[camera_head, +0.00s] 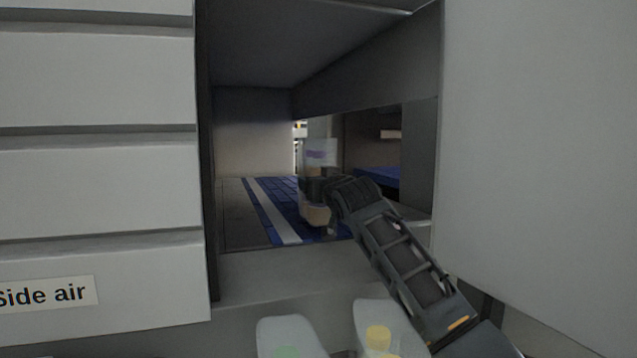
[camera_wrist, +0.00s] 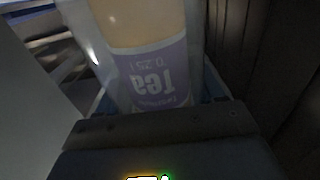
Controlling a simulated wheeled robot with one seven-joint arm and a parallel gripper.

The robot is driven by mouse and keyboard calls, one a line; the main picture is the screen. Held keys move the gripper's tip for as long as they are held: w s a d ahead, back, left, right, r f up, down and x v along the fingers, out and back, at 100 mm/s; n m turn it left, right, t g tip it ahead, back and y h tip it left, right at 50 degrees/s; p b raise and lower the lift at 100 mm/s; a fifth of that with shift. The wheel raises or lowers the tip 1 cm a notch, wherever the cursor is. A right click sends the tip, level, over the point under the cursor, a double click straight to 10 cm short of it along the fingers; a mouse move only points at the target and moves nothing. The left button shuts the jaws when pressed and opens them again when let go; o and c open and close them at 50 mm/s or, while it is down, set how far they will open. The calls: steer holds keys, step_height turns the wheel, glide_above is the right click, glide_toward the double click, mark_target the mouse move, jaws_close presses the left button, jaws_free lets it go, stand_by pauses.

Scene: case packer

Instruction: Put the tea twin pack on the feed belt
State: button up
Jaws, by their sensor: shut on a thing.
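The tea twin pack (camera_wrist: 150,70) has a purple label reading "Tea 0.25 l" and amber contents; the label is upside down in the wrist view. In the head view the pack (camera_head: 320,153) stands roughly upright inside the machine opening. My gripper (camera_head: 322,188) is shut on it around its middle, and it also shows in the wrist view (camera_wrist: 165,110). The blue feed belt (camera_head: 258,208), with a pale stripe along it, lies below and behind the pack. I cannot tell whether the pack's base touches the belt.
The opening has a grey left wall, a low front sill (camera_head: 290,270) and a sloping panel above. A white panel (camera_head: 540,150) stands at right. Two bottle-like packs with green (camera_head: 288,340) and yellow (camera_head: 378,325) marks stand at the bottom. Another blue surface (camera_head: 378,176) lies deeper right.

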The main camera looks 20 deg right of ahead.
steer(key=shift+f, duration=0.45)
stand_by(0.3)
steer(key=o, duration=1.5)
steer(key=shift+o, duration=0.2)
steer(key=shift+r, duration=0.45)
steer(key=shift+s+r, duration=0.15)
steer(key=shift+s, duration=0.1)
steer(key=s+p, duration=0.4)
steer(key=s, duration=0.7)
steer(key=shift+s, duration=0.3)
